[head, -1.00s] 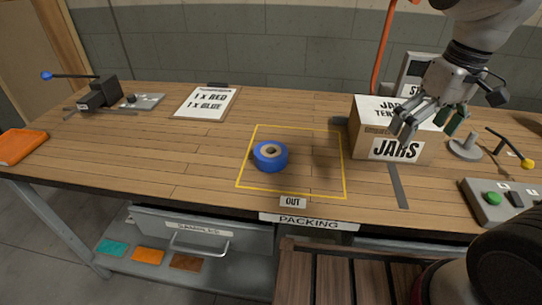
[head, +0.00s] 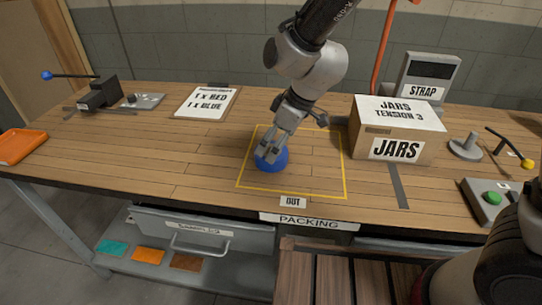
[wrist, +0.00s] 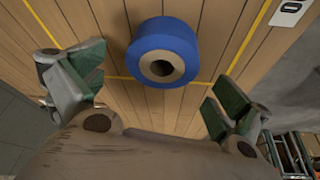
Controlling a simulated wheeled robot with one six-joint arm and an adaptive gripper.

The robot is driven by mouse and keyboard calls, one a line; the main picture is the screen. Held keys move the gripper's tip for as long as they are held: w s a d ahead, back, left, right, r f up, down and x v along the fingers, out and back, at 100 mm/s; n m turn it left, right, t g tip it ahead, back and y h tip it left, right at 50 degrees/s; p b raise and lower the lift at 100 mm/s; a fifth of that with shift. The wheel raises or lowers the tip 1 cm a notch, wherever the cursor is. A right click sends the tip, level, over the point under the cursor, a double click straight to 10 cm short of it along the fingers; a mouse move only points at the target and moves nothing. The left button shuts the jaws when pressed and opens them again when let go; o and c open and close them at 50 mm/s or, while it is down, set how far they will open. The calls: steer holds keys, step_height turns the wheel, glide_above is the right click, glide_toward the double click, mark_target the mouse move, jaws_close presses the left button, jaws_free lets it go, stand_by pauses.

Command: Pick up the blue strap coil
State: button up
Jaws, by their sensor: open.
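The blue strap coil (head: 276,163) lies flat on the wooden bench inside the yellow taped square, partly hidden in the head view by my gripper (head: 268,153). In the wrist view the coil (wrist: 163,52) shows its blue outer wall and tan core with a dark hole. It sits ahead of and between the fingers. My gripper (wrist: 155,95) is open there, with green-padded fingers spread wide to the left and right. No finger visibly touches the coil in the wrist view.
A cardboard JARS box (head: 396,128) stands right of the taped square, with a STRAP display (head: 425,80) behind it. A clipboard (head: 207,102) lies to the left. The bench (head: 170,150) around the square's left side is clear.

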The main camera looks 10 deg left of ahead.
steer(key=x, duration=0.4)
steer(key=shift+s+f, duration=0.1)
steer(key=shift+d, duration=0.1)
steer(key=c, duration=1.1)
